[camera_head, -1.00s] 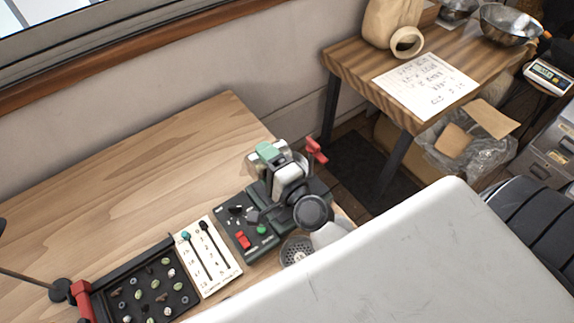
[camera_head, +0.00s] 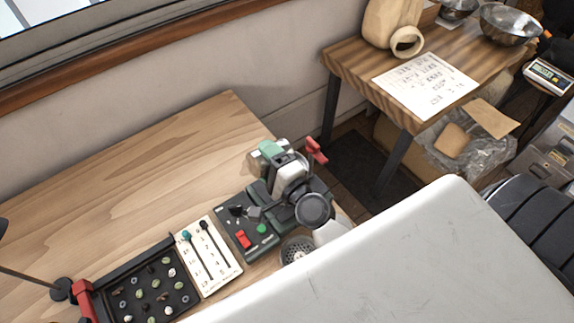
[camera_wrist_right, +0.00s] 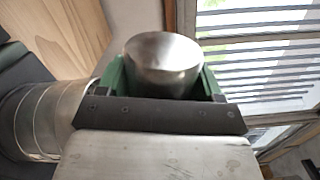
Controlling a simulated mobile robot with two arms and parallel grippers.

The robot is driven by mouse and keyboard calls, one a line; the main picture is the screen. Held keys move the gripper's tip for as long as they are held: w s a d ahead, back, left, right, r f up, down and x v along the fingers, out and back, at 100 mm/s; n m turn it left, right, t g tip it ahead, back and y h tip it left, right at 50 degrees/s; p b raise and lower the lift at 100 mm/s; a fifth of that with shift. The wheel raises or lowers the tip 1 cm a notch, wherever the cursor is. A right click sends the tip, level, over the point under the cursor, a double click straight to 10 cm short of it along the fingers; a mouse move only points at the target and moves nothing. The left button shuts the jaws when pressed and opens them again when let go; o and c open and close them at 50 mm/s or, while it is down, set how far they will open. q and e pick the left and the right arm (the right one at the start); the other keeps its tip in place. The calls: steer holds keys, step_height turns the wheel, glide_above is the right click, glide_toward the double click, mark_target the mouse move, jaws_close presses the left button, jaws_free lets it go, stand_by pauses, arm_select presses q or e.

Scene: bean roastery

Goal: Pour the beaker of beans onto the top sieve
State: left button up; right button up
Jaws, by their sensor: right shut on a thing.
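My right gripper (camera_head: 267,152), with green fingers, is over the far right end of the wooden bench. In the right wrist view its green fingers (camera_wrist_right: 163,84) are shut on a shiny metal beaker (camera_wrist_right: 163,60), one finger on each side. I cannot see beans in the beaker. In the head view the gripper and wrist mostly hide it. A round, perforated grey piece (camera_head: 298,250), which may be the top sieve, shows by the bench's near edge, below my right wrist and partly covered. My left gripper is not in view.
A dark control box (camera_head: 243,238) with red and green buttons sits under my right arm. Left of it are a marked card (camera_head: 208,262) and a black tray (camera_head: 110,284) of beans. The bench's (camera_head: 130,185) back left is clear. A side table (camera_head: 350,62) stands behind.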

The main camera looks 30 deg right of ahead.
steer(key=shift+d+r+m, duration=0.15)
steer(key=shift+m, duration=0.25)
steer(key=shift+d+f+m+b, duration=0.35)
steer(key=shift+f+m, duration=0.1)
steer(key=shift+m, duration=0.45)
stand_by(2.4)
steer(key=shift+w+d+r+m, duration=0.1)
steer(key=shift+d+m, duration=0.05)
steer(key=shift+m, duration=0.15)
stand_by(0.8)
